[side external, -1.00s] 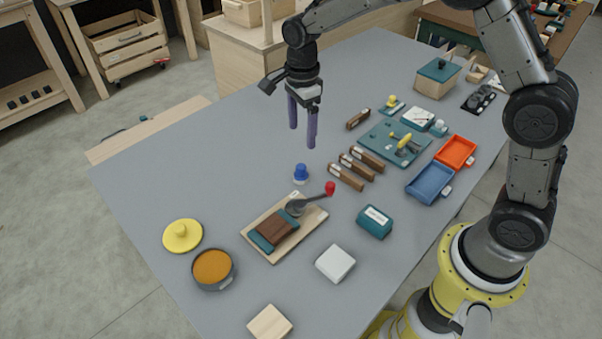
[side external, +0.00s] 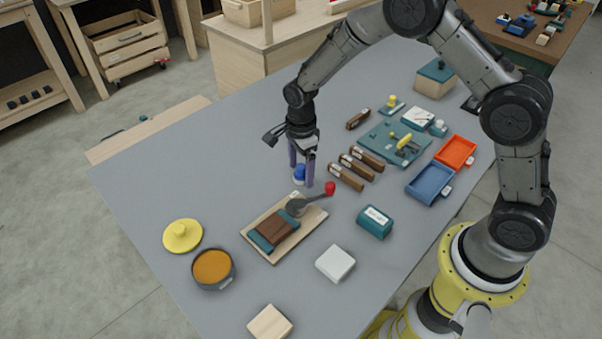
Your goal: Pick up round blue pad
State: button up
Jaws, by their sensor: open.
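The round blue pad (side external: 299,172) is a small blue knob-like piece on a pale base, standing on the grey table behind the wooden board. My gripper (side external: 301,178) points down at it with its two purple fingers apart. One finger is to the left of the pad and the other is to the right, partly covering it. Whether either finger touches the pad cannot be told.
Several brown bars (side external: 346,176) lie to the right. A yellow lid (side external: 182,236) and a pot (side external: 213,270) stand front left.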

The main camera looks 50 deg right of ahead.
aim_at(301, 166)
grip_shut()
dwell(0.4)
jog(key=shift+r, duration=0.5)
notch_tip(301, 166, up, 2)
jog(key=shift+r, duration=0.25)
jog(key=s+d+r, duration=0.1)
jog(key=s+r, duration=0.8)
jog(key=s, duration=0.5)
jog(key=shift+d+r, duration=0.2)
